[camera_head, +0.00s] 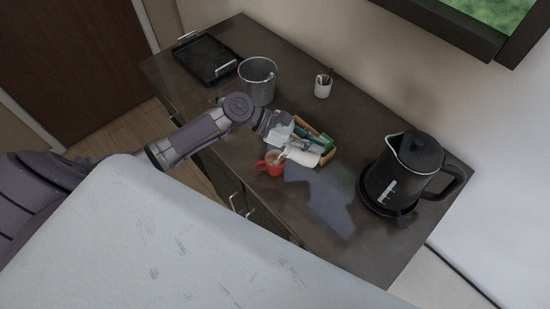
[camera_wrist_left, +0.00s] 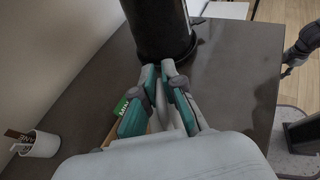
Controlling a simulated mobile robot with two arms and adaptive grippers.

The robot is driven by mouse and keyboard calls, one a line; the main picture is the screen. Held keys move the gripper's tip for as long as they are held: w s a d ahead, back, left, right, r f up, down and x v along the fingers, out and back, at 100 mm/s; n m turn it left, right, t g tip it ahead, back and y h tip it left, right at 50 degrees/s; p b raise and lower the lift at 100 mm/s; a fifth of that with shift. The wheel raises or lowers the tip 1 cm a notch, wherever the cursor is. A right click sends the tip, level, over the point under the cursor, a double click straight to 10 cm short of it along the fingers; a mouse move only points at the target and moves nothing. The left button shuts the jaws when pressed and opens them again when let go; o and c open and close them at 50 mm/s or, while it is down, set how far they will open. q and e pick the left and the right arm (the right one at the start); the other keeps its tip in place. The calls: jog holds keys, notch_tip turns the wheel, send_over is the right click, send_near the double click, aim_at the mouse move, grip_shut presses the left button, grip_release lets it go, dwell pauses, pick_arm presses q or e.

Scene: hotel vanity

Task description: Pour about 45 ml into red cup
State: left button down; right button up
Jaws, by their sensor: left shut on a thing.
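The red cup (camera_head: 269,164) stands upright near the front edge of the dark counter, with its handle to the left. Its inside looks pale brown, but I cannot tell how full it is. My left gripper (camera_head: 289,138) is shut on a small white jug (camera_head: 303,155), held tipped beside the cup with its left end close to the rim. I cannot make out a stream. In the left wrist view the left fingers (camera_wrist_left: 168,82) close around a pale part of the jug. What seems my right gripper (camera_wrist_left: 288,68) shows small at that view's right edge; its opening is unclear.
A black kettle (camera_head: 405,165) stands to the right. A wooden tray (camera_head: 327,138) with green packets lies behind the jug. A metal bucket (camera_head: 257,80), a white holder (camera_head: 323,86) and a black tray (camera_head: 205,58) stand farther back. The counter front right is clear.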

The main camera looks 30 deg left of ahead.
pick_arm(q)
jog(key=shift+s+a+r+h+b, duration=0.1)
jog(key=shift+a+r+h+b, duration=0.3)
jog(key=shift+b, duration=0.95)
jog(key=shift+s+a+r+t+h+b, duration=0.15)
jog(key=shift+a+r+t+h+b, duration=0.05)
jog(key=shift+a+h+b, duration=0.35)
jog(key=shift+s+a+r+t+h+b, duration=0.2)
jog(key=shift+a+h+b, duration=0.2)
jog(key=shift+b, duration=0.25)
